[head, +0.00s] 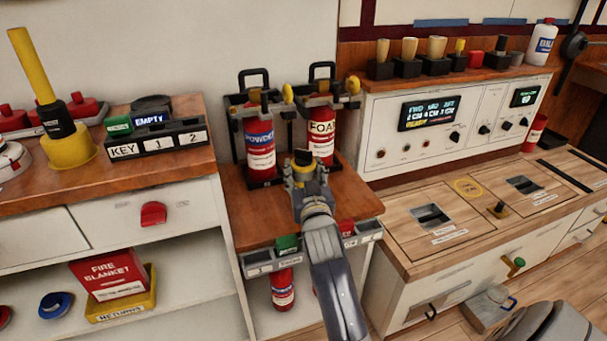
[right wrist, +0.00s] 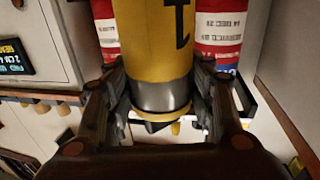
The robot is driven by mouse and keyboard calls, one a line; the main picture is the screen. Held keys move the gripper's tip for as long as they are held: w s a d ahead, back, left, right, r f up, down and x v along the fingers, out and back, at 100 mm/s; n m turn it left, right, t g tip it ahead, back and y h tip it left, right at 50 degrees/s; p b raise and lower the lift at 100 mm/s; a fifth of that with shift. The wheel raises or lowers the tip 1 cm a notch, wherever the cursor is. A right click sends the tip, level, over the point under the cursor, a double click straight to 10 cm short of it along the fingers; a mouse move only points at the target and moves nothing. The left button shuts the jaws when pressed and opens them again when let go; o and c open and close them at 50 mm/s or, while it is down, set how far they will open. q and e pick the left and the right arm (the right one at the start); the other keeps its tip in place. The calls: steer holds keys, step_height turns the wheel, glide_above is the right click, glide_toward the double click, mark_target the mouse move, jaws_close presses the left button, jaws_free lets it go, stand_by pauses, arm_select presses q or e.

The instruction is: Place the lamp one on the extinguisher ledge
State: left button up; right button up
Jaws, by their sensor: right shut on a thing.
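Lamp one is a yellow cylinder (right wrist: 152,45) with a black "1" and a grey band, seen large in the right wrist view. My right gripper (head: 303,165) is shut on it, with a finger on each side. In the head view the gripper hides most of the lamp. The extinguisher ledge (head: 245,222) is a brown wooden shelf in the middle. The gripper appears over it, in front of the red POWDER extinguisher (head: 259,148) and FOAM extinguisher (head: 322,135). Whether the lamp touches the ledge cannot be told. My left gripper is not in view.
A key rack (head: 160,143) stands on the left counter (head: 110,178). The control panel (head: 455,120) rises at right behind a wooden worktop (head: 465,245). The ledge's front left part is bare. Labelled holders (head: 268,262) hang below its front edge.

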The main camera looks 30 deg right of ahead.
stand_by(0.4)
steer(key=o, duration=1.6)
